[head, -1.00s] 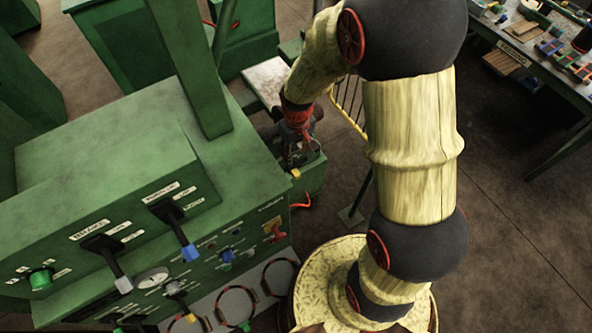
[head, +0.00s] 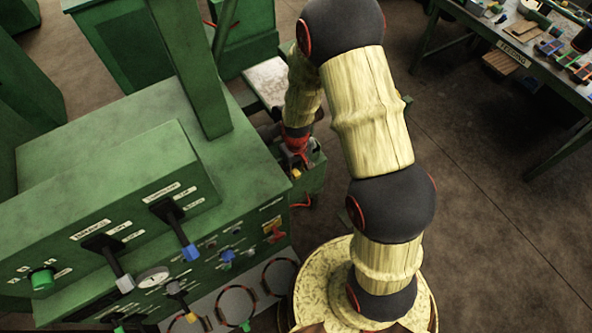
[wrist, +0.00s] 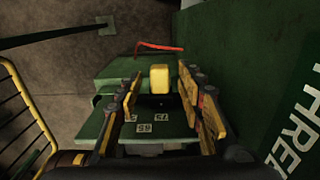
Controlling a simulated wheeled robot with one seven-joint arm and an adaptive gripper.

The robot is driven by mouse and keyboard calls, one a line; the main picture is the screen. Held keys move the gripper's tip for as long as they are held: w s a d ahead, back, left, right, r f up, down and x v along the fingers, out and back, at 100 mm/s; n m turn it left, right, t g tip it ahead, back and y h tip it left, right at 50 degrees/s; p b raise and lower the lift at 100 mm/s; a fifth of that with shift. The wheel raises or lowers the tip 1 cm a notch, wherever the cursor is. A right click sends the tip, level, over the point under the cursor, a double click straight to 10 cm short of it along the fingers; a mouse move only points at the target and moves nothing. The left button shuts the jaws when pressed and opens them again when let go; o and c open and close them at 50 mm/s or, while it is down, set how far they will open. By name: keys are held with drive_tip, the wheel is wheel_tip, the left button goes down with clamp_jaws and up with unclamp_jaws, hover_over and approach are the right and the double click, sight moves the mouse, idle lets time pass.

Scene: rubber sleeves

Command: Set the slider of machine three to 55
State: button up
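The slider's yellow knob (wrist: 160,78) sits between and just beyond my gripper's fingertips (wrist: 159,72) in the wrist view. The fingers are open, one on each side, with a gap to the knob on both sides. The knob rises from a dark slot in a green panel (wrist: 112,69), with number plates 65 and 75 nearer the camera. The slider's own reading is hidden. White lettering THREE (wrist: 293,130) marks the green wall at right. In the head view, my gripper (head: 297,160) is beside the small yellow knob (head: 296,174).
A large green machine (head: 85,180) with levers and knobs stands left of my arm. A yellow railing (wrist: 25,110) is at the wrist view's left. A red cable (wrist: 160,46) lies beyond the knob. A cluttered bench (head: 510,55) stands at the far right, with open floor before it.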

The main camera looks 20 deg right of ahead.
drive_tip(key=shift+c, duration=1.3)
clamp_jaws()
